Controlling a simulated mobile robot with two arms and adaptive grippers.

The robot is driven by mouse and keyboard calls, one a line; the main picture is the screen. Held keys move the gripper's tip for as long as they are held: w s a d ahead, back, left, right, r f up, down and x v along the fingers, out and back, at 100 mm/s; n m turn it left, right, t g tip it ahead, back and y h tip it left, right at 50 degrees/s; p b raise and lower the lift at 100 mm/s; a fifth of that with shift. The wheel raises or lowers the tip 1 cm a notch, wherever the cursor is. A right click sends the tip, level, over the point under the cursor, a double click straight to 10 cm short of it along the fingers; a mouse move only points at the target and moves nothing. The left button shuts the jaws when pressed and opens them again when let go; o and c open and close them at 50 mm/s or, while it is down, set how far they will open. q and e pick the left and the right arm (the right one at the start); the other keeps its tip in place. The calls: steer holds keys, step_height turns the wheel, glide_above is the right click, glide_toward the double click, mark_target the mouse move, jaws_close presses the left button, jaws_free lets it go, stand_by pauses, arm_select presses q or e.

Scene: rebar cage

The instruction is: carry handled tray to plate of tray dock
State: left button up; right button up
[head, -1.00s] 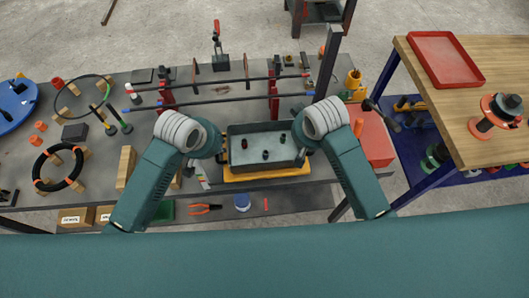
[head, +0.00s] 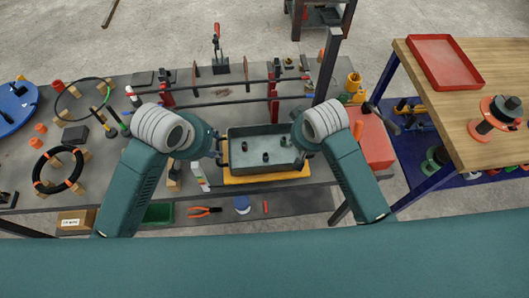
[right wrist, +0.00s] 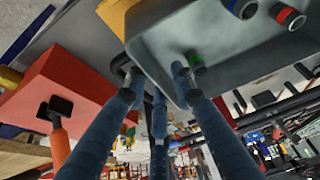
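The handled tray (head: 240,167) is a grey open box on a yellow plate (head: 265,178) at the front of the bench. Three small dark cylinders lie inside it. My left gripper (head: 219,149) is at the tray's left end, its dark fingers spread and seemingly apart from the tray. My right gripper is at the right end, mostly hidden by its wrist in the head view. In the right wrist view its blue fingers (right wrist: 157,80) are spread close to the tray wall (right wrist: 160,45) and the dark handle (right wrist: 121,64); contact is unclear.
A red box (head: 375,143) stands close right of my right arm. A dark upright post (head: 328,65) and horizontal bars rise behind the tray. A white bottle (head: 200,177) is near my left gripper. Pliers (head: 205,211) and a blue-lidded can (head: 242,205) lie below the bench front.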

arm_select(q)
steer(key=v, duration=0.4)
steer(key=shift+s+r, duration=0.1)
steer(key=shift+r, duration=0.15)
arm_select(e)
steer(key=v, duration=1.2)
arm_select(q)
steer(key=shift+s, duration=0.1)
